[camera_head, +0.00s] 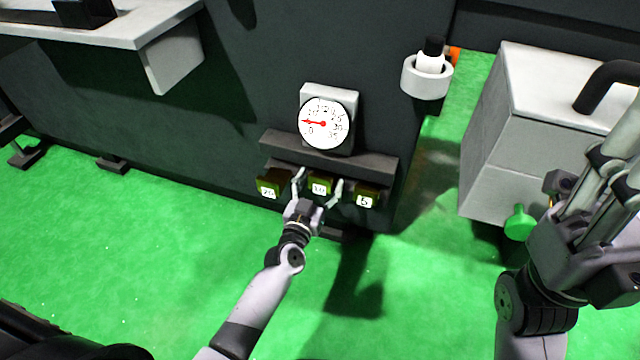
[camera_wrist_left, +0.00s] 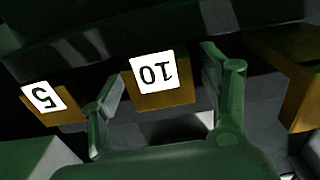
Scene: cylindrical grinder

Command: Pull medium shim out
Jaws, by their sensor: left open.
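Three yellow-brown shims sit in a row under a dark ledge on the machine front in the head view. The middle shim (camera_head: 319,187) has a white label that reads 10, upside down in the left wrist view (camera_wrist_left: 155,93). The right shim (camera_head: 366,198) is labelled 5; the left shim (camera_head: 269,187) has a label I cannot read surely. My left gripper (camera_head: 318,178) is open, its fingers on either side of the middle shim, apparently not closed on it. The shims' rear parts are hidden. My right gripper (camera_head: 612,165) is raised at the right, away from the shims, its jaw state unclear.
A round dial gauge (camera_head: 325,123) sits above the ledge (camera_head: 368,163). A white cup-like holder (camera_head: 426,78) is on the machine's right side. A grey box (camera_head: 490,150) with a dark handle stands at the right. The green floor in front is clear.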

